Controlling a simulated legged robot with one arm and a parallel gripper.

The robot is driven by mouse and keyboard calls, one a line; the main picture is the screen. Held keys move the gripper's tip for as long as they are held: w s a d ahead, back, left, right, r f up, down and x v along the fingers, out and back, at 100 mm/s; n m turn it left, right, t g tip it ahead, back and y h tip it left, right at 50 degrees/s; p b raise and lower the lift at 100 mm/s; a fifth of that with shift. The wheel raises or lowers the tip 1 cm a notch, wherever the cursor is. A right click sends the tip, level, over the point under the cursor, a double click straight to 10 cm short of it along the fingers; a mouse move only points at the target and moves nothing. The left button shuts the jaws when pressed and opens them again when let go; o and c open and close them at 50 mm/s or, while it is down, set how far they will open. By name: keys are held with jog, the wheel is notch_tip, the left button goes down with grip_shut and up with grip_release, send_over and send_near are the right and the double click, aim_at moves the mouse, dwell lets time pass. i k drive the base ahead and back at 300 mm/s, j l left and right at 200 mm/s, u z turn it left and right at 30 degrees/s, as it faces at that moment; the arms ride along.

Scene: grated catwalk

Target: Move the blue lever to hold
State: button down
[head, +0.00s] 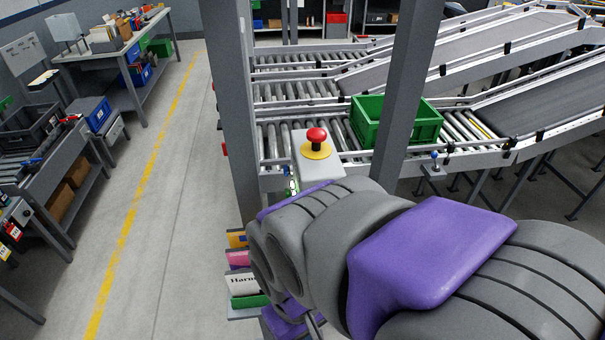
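A small blue knob (435,155) shows on a small grey bracket (433,172) at the conveyor's front edge, right of the thick grey post. It may be the blue lever, but it is too small to tell its setting, and I can read no "hold" label. My grey and purple arm fills the lower right and bends down at its far end. A purple part of that end (287,322) shows low in the picture, well left of and nearer than the blue knob. The fingers are hidden behind my arm, so I cannot see whether they hold anything.
A red emergency button (316,136) on a grey box stands by the left post (232,95). A green crate (427,128) sits on the roller conveyor (350,160). Labelled bins (243,285) are below. The floor (175,220) at left is clear, beside workbenches.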

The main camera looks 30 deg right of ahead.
aim_at(434, 154)
jog(key=i+z, duration=0.1)
jog(key=z, duration=0.45)
jog(key=k+z, duration=0.1)
jog(key=z, duration=1.35)
